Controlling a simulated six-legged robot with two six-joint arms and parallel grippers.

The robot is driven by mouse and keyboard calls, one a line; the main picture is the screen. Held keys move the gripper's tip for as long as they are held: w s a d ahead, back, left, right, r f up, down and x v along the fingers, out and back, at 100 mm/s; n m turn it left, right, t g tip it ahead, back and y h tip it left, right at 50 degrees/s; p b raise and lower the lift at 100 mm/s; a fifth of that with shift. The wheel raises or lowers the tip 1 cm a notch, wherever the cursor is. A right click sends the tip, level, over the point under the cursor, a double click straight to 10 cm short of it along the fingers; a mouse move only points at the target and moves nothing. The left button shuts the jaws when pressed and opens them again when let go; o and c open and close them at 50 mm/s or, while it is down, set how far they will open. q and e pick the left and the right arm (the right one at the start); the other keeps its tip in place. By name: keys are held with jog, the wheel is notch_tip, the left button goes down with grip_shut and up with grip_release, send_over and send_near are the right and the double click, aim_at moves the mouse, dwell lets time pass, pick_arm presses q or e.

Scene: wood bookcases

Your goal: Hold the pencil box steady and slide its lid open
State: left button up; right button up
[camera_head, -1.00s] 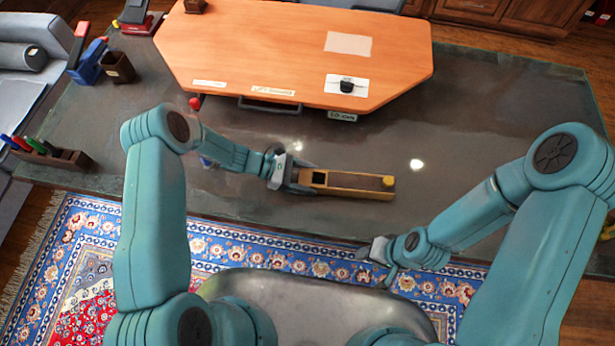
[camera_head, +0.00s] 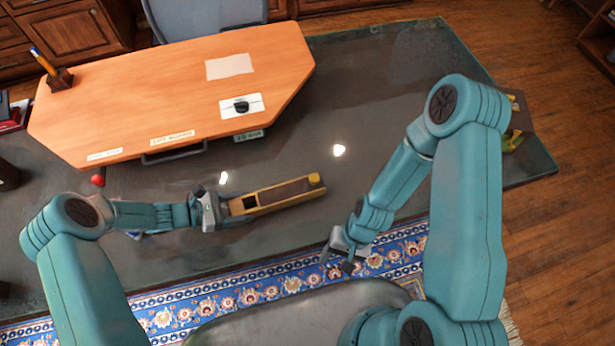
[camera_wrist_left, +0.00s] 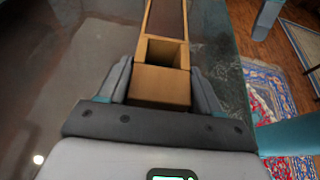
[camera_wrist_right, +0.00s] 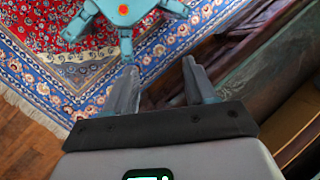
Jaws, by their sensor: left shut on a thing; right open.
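The wooden pencil box (camera_head: 280,206) lies lengthwise on the dark desk top, tilted up to the right in the head view. Its brown lid (camera_head: 285,193) covers most of it, with a yellow knob (camera_head: 314,179) at the far right end. A square opening shows near the left end. My left gripper (camera_head: 222,208) is shut on that left end; in the left wrist view its fingers (camera_wrist_left: 160,82) flank the box (camera_wrist_left: 161,86) below the opening. My right gripper (camera_head: 338,262) is open and empty, apart from the box, near the desk's front edge; its spread fingers show in the right wrist view (camera_wrist_right: 158,68).
An orange board (camera_head: 180,90) with labels and a black knob (camera_head: 241,106) lies behind the box. A red ball (camera_head: 98,180) is at the left. A patterned rug (camera_head: 230,312) lies in front.

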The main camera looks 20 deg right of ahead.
aim_at(314, 177)
jog(key=w+m+t+y, duration=0.1)
jog(key=w+m+y, duration=0.1)
jog(key=m+y, duration=0.1)
jog(key=w+d+r+m+y, duration=0.1)
jog(key=w+m+y, duration=0.2)
jog(key=m, duration=0.2)
jog(key=w+d+r+m+t+y, duration=0.1)
jog(key=w+m+y, duration=0.2)
jog(key=m, duration=0.1)
jog(key=shift+w+d+r+m+t+y, duration=0.15)
jog(key=shift+w+r+m+t+y, duration=0.05)
jog(key=shift+w+m+t+y, duration=0.1)
jog(key=w+d+r+m+t, duration=0.1)
jog(key=w+d+m+t, duration=0.1)
jog(key=w+d+r+m+t+y, duration=0.1)
jog(key=w+d+m+t, duration=0.1)
jog(key=d+t, duration=0.1)
jog(key=w+d+r+m+t, duration=0.1)
jog(key=w+d+m+t, duration=0.1)
jog(key=d, duration=0.1)
jog(key=shift+w+t+y, duration=0.3)
jog(key=shift+w+t, duration=0.1)
jog(key=shift+w+r, duration=0.1)
jog(key=shift+w, duration=0.15)
jog(key=x, duration=1.1)
jog(key=shift+w+a+r, duration=0.1)
jog(key=shift+w+a, duration=0.1)
jog(key=shift+c, duration=0.3)
